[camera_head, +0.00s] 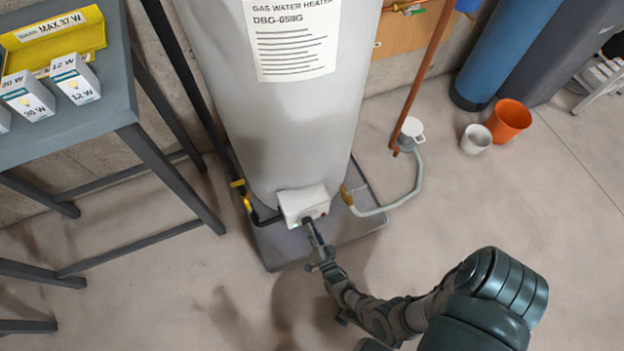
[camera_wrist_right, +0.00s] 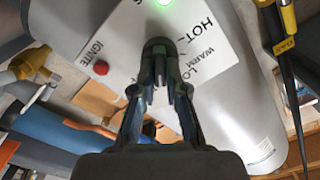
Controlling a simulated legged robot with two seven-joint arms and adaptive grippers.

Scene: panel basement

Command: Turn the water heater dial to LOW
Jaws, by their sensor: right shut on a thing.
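The water heater (camera_head: 270,120) is a tall grey-white tank with a label on its front. Its white control box (camera_head: 303,203) sits low on the tank. My right gripper (camera_head: 308,224) reaches the front of this box and is shut on the dark dial. In the right wrist view the gripper (camera_wrist_right: 159,78) has its fingers closed around the dial (camera_wrist_right: 158,46). The words HOT, WARM and a partly hidden "LO" curve beside the dial on the white panel (camera_wrist_right: 118,37). The dial's pointer cannot be made out. My left gripper is out of view.
A red IGNITE button (camera_wrist_right: 101,68) and a green light (camera_wrist_right: 165,3) flank the dial. Pipes with yellow valves run on both sides of the tank. A dark table (camera_head: 120,90) with small boxes stands left. An orange bucket (camera_head: 509,120) stands right. Floor in front is clear.

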